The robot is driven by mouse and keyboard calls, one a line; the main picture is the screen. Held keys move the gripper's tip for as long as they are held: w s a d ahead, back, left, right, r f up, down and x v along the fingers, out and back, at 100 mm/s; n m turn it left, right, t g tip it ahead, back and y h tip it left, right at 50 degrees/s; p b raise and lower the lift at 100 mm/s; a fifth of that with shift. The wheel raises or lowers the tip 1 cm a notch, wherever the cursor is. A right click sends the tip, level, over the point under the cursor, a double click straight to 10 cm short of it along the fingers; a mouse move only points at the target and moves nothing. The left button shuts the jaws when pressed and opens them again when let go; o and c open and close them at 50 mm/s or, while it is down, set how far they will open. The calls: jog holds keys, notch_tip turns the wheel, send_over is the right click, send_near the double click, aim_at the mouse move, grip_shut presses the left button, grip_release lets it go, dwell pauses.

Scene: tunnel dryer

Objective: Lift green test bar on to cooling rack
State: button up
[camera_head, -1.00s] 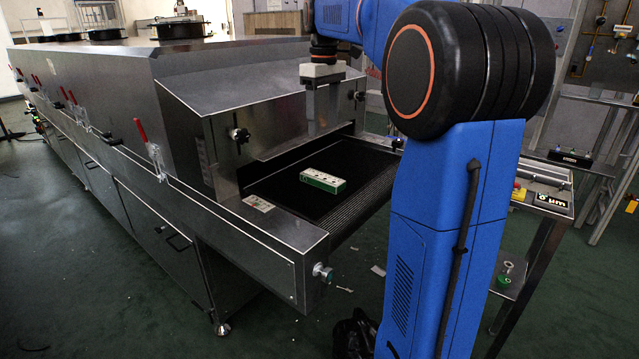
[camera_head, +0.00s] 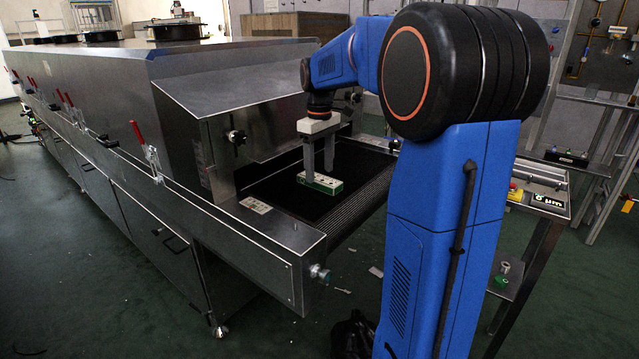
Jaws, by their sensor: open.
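The green test bar (camera_head: 319,184), green with a pale top, lies on the dark conveyor belt at the dryer's mouth. My gripper (camera_head: 319,171) points down with its fingers apart, right at the bar. One finger hides part of the bar's top. I cannot tell whether the fingers touch it. I cannot make out which thing is the cooling rack.
The steel dryer hood (camera_head: 235,75) stands close behind my gripper. A steel side rail (camera_head: 265,245) runs along the belt's near side. The dark belt (camera_head: 285,200) is otherwise clear. A small side table with a control box (camera_head: 547,200) stands at the right.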

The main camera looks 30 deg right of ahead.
jog(key=shift+f, duration=1.25)
jog(key=shift+c, duration=0.6)
jog(key=c, duration=1.2)
